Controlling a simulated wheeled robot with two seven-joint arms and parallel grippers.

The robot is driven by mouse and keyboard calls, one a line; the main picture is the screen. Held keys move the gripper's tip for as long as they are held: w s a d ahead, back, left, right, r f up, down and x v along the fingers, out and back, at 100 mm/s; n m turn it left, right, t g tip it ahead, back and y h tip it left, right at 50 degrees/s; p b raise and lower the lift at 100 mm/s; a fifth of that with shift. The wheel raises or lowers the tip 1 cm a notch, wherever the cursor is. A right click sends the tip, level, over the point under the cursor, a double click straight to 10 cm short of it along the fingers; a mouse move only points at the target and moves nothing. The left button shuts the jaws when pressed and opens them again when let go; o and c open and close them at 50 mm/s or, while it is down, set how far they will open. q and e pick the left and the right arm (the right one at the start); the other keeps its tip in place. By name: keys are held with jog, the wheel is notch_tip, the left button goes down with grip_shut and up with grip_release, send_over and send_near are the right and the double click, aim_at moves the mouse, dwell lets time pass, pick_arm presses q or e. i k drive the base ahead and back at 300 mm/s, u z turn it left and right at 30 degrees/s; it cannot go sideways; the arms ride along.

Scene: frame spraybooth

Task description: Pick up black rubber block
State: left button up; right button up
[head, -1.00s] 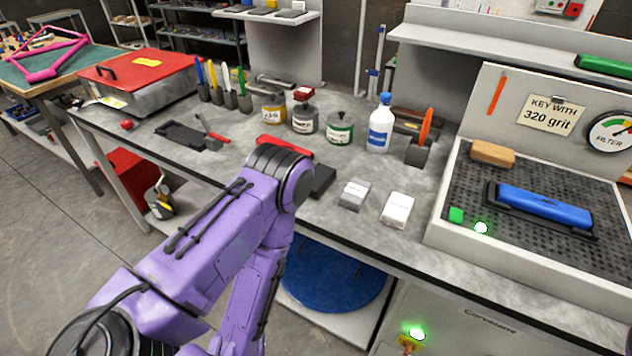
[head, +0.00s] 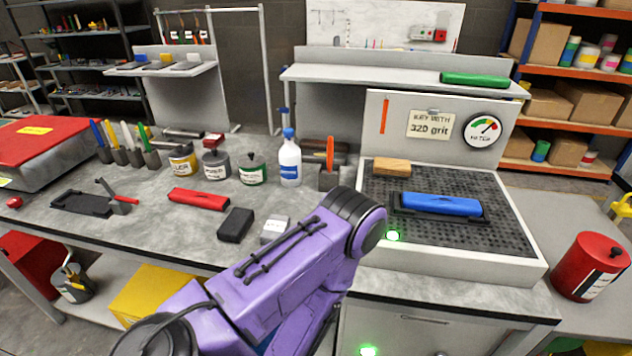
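A black rubber block (head: 236,225) lies on the grey workbench top (head: 180,240), in front of a red block-like tool (head: 198,199). It is fully visible and nothing touches it. A grey block (head: 274,229) lies just to its right, partly behind my purple arm. That arm reaches up from the bottom of the head view, and its upper end covers part of the bench right of the grey block. Neither of my grippers shows, so whether they are open or shut cannot be seen.
Several cans and a white bottle (head: 290,162) stand behind the block. A perforated sanding tray (head: 455,262) with a blue sander (head: 441,204) and a tan block (head: 391,167) is to the right. A black tray (head: 82,204) lies left.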

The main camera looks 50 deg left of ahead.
aim_at(234, 228)
jog(key=z, duration=0.7)
jog(key=k, duration=0.65)
jog(key=u, duration=1.3)
